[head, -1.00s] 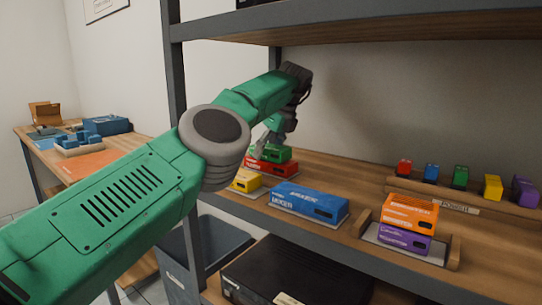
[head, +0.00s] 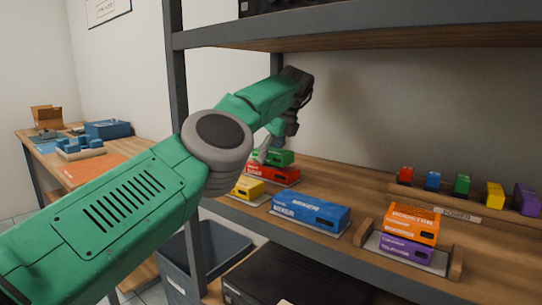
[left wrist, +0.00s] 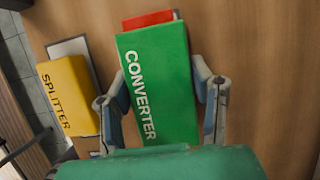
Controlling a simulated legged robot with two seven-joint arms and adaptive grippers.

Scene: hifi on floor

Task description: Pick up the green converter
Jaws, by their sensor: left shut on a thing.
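The green converter (left wrist: 158,85) lies between the two fingers of my left gripper (left wrist: 163,95) in the left wrist view, with its white label facing the camera. The gripper is shut on it, one finger along each side. In the head view the converter (head: 284,157) sits at or just above the top of a red box (head: 273,173); I cannot tell if they touch. My left gripper (head: 268,150) reaches down over it there, partly hidden by its own arm. A red edge (left wrist: 148,19) shows beyond the converter in the wrist view. My right gripper is not in view.
A yellow splitter (left wrist: 68,95) lies close beside my left gripper. A blue box (head: 311,211) and an orange box (head: 408,222) on a purple one (head: 405,248) stand to the right. Small colored plugs (head: 462,185) line the back. A shelf (head: 360,35) hangs overhead.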

